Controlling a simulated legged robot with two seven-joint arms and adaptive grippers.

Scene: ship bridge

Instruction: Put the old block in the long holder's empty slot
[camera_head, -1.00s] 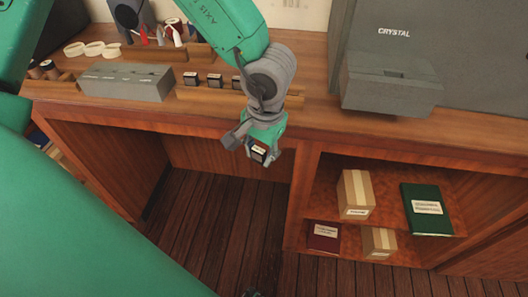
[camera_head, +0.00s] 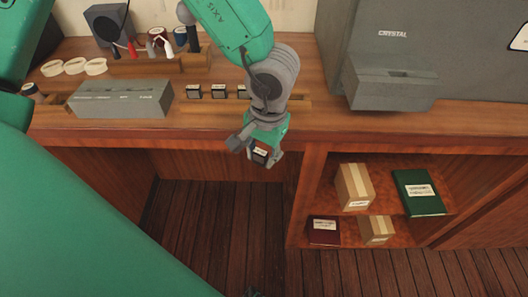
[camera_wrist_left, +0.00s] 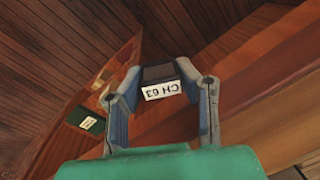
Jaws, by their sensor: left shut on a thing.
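My left gripper (camera_head: 262,153) is shut on a small dark block (camera_head: 260,156), held in front of the desk's front edge. In the left wrist view the block (camera_wrist_left: 158,73) sits between the two fingertips, and its white label (camera_wrist_left: 161,90) reads CH 63 upside down. A long, low wooden holder (camera_head: 298,104) lies on the desk behind the gripper. Several small black blocks with white labels (camera_head: 218,92) stand in its left part. My left arm hides part of the holder, so I cannot tell which slot is empty.
A grey box (camera_head: 120,99) stands left of the holder, with white rings (camera_head: 75,67) and a wooden tool rack (camera_head: 150,66) behind. A grey CRYSTAL unit (camera_head: 390,85) stands to the right. Below the desk (camera_head: 400,122), a shelf holds cartons (camera_head: 355,187) and a green book (camera_head: 418,193).

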